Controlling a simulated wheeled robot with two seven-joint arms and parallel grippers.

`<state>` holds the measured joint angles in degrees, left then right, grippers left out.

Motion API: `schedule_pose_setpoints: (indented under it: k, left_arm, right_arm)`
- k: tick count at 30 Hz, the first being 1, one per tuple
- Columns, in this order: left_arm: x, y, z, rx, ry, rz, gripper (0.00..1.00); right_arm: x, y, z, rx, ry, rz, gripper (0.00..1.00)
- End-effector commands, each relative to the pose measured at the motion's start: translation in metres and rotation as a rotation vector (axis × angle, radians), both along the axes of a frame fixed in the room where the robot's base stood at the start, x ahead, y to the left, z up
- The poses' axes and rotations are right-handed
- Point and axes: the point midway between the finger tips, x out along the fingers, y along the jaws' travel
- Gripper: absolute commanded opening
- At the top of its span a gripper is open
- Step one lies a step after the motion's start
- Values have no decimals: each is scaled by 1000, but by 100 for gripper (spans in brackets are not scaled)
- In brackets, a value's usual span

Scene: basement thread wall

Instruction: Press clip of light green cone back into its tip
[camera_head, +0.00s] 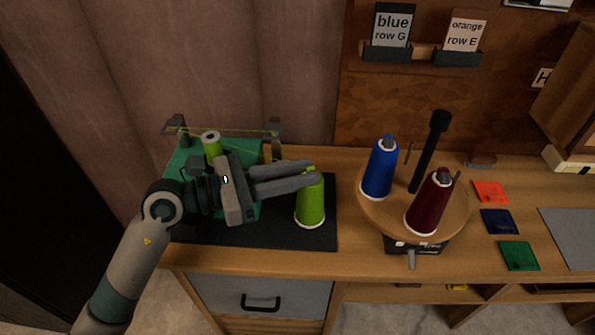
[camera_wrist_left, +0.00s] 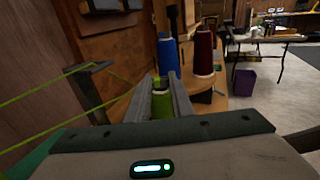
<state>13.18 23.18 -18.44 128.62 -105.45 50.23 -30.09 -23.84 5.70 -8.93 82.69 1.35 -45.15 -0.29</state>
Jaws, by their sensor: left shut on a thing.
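The light green cone (camera_head: 311,205) stands upright on the black mat (camera_head: 275,238), its wide base on the mat. My left gripper (camera_head: 312,174) reaches in from the left at the cone's upper end, with its fingers about level. In the left wrist view the green cone (camera_wrist_left: 161,106) shows between the two fingers, which are shut on its upper part. A small pale and grey piece shows at its tip (camera_wrist_left: 160,86); I cannot tell whether this is the clip or how it sits. My right gripper is not in view.
A round wooden turntable (camera_head: 381,217) to the right carries a blue cone (camera_head: 380,170), a dark red cone (camera_head: 430,204) and a black post (camera_head: 428,150). A green stand (camera_head: 180,160) with stretched thread and another green spool (camera_head: 212,147) is at the left. Coloured cards lie farther right.

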Motion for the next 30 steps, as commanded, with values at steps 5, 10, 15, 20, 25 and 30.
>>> schedule_pose_setpoints:
  k: [5,10,15,20,25,30]
  left_arm:
    - [0,0,-4,0,0,0,0]
    - [0,0,-4,1,0,0,32]
    - [0,0,-4,1,0,0,42]
    - [0,0,-3,1,0,0,42]
    - [0,0,-3,0,0,0,42]
    - [0,0,-3,0,0,0,42]
  right_arm:
    - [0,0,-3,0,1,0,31]
    - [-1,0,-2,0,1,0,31]
    - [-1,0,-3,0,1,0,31]
    - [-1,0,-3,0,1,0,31]
    - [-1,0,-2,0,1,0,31]
    - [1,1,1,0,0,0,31]
